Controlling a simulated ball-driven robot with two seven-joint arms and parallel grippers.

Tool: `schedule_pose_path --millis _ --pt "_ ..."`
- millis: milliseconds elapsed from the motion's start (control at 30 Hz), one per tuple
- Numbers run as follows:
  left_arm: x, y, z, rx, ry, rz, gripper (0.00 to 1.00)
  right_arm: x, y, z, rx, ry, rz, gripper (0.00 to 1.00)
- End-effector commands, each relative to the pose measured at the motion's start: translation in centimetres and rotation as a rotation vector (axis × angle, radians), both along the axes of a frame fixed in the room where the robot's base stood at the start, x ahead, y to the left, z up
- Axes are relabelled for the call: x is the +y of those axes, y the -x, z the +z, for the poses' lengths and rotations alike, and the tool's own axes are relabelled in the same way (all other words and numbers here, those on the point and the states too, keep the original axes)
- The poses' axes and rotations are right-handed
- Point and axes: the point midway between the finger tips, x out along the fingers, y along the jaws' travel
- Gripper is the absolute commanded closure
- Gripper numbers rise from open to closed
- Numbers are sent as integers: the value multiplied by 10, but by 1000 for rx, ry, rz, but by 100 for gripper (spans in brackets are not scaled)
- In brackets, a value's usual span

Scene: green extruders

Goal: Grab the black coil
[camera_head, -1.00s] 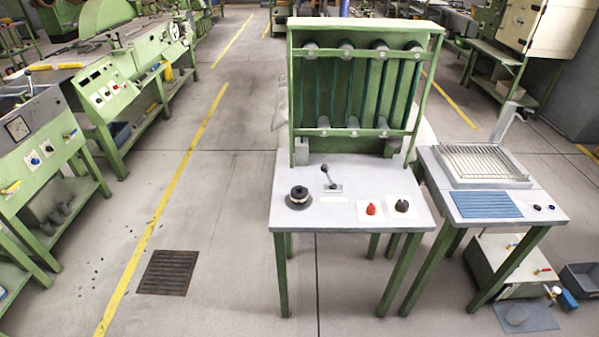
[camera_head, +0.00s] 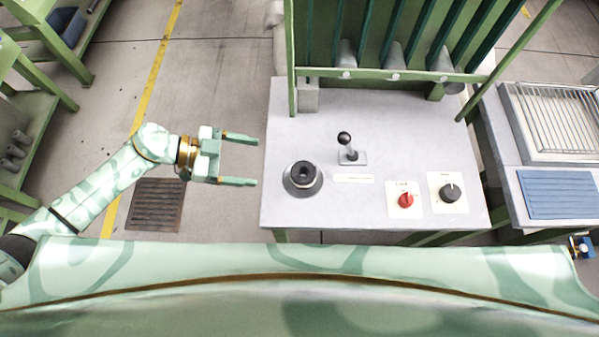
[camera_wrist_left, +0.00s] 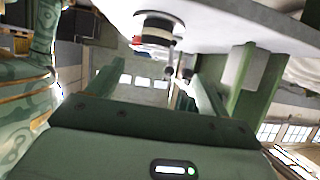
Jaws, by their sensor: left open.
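The black coil (camera_head: 303,177) is a dark round spool with a wide flange, upright on the left part of the grey tabletop (camera_head: 300,120). My left gripper (camera_head: 249,160) is open and empty, just off the table's left edge, with its fingers pointing right towards the coil. It is apart from the coil. The left wrist view is turned over; there the coil (camera_wrist_left: 156,30) shows dark and pale bands beyond the gripper's open fingers (camera_wrist_left: 150,85). My right gripper is not in view.
A lever (camera_head: 348,148) with a black ball stands just right of the coil. A red knob (camera_head: 405,200) and a black knob (camera_head: 453,192) sit further right. A green frame (camera_head: 400,72) rises at the back. A second table with a wire rack (camera_head: 562,118) stands right.

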Motion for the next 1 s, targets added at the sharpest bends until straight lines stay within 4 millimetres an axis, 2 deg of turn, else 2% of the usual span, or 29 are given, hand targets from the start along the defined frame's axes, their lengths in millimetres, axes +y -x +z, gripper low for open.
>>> schedule_pose_path --millis 67,167,400,500,733,1000 --pt "-4 6 -1 19 -30 -41 21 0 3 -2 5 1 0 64" --pt "-20 8 -8 27 -37 -52 21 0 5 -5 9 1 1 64" --pt "-74 7 -34 27 -34 -49 21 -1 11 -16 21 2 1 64" --pt "-89 7 -42 24 -35 -48 21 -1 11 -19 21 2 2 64" --pt "-106 6 -51 25 -36 -47 21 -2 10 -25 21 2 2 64" --pt "-142 3 -69 26 -35 -48 21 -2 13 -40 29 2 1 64"
